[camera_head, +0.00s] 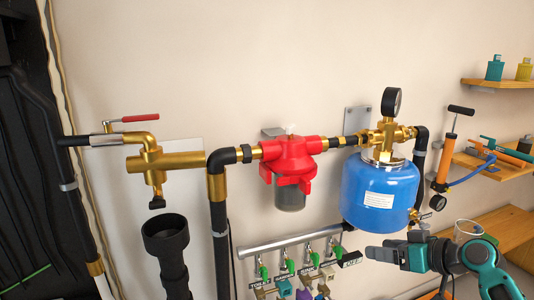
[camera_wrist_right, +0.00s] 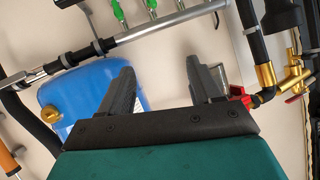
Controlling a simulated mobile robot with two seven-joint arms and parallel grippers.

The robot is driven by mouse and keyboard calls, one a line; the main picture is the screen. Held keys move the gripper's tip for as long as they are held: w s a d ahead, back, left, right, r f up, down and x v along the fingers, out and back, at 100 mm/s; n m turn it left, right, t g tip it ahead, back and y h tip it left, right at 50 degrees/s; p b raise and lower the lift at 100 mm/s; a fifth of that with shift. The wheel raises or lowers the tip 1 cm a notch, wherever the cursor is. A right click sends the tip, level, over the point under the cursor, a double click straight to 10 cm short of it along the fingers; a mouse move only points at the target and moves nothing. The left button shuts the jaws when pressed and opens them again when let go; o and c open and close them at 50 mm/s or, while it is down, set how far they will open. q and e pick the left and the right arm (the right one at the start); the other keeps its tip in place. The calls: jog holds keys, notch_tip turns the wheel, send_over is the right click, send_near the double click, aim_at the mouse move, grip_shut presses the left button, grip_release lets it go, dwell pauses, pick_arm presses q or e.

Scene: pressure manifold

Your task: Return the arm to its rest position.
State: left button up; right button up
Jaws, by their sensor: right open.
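My right gripper (camera_head: 380,252) is at the lower right of the head view, its teal and grey arm coming in from the bottom right corner. It is just below the blue pressure tank (camera_head: 375,195), in front of the wall. In the right wrist view its two dark fingers (camera_wrist_right: 165,85) stand apart with nothing between them. The blue tank (camera_wrist_right: 80,88) shows behind the fingers there; I cannot tell the gap between them. My left gripper is not in view.
A red filter housing (camera_head: 290,155), brass pipework (camera_head: 165,160) and a pressure gauge (camera_head: 391,101) run along the wall. A manifold with green-handled valves (camera_head: 308,250) hangs close left of my gripper. Wooden shelves (camera_head: 490,160) with a hand pump (camera_head: 448,150) are at right.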

jog(key=s+a+f+m+h+p, duration=0.2)
jog(key=s+a+f+h+p, duration=0.2)
jog(key=s+f, duration=0.9)
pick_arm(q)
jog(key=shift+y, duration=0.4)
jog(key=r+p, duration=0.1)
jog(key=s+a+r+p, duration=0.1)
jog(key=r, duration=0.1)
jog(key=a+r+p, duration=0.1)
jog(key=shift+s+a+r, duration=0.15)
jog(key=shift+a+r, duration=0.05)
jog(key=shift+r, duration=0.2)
pick_arm(e)
jog(key=s+a+h, duration=0.1)
jog(key=s+a, duration=0.1)
jog(key=s, duration=0.5)
jog(key=s+a+h, duration=0.1)
jog(key=s+a, duration=0.2)
jog(key=s, duration=0.4)
jog(key=shift+s+r+t, duration=0.15)
jog(key=shift+t, duration=0.25)
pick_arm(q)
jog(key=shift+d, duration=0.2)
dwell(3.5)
